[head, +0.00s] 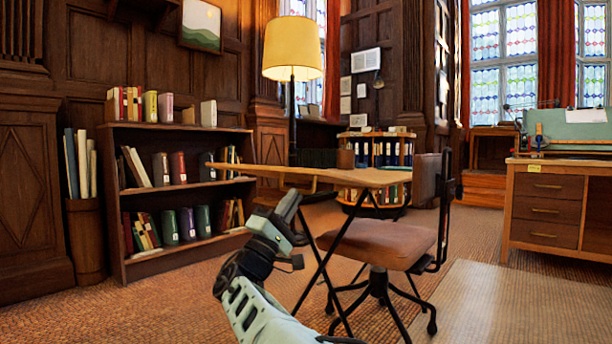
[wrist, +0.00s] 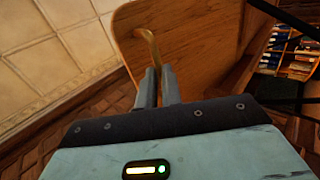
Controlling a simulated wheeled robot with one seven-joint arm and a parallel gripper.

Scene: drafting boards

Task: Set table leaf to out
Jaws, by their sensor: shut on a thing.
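The table (head: 372,178) has a light wooden top on dark crossed legs and stands in the middle of the head view. In the wrist view a wooden panel, seemingly the table leaf (wrist: 195,45), fills the upper middle. A curved brass-coloured pull (wrist: 150,42) shows on it. My gripper (wrist: 157,84) has its two fingers close together at the lower end of this pull, shut on it. In the head view my gripper (head: 290,207) is just below the table's left part; its fingertips and the pull are not clear there.
A brown swivel chair (head: 385,243) stands close at the table's right side. A low bookcase (head: 185,192) is behind to the left. A lit lamp (head: 292,50) rises behind the table. A wooden desk (head: 560,207) stands at the right. The carpet at front left is clear.

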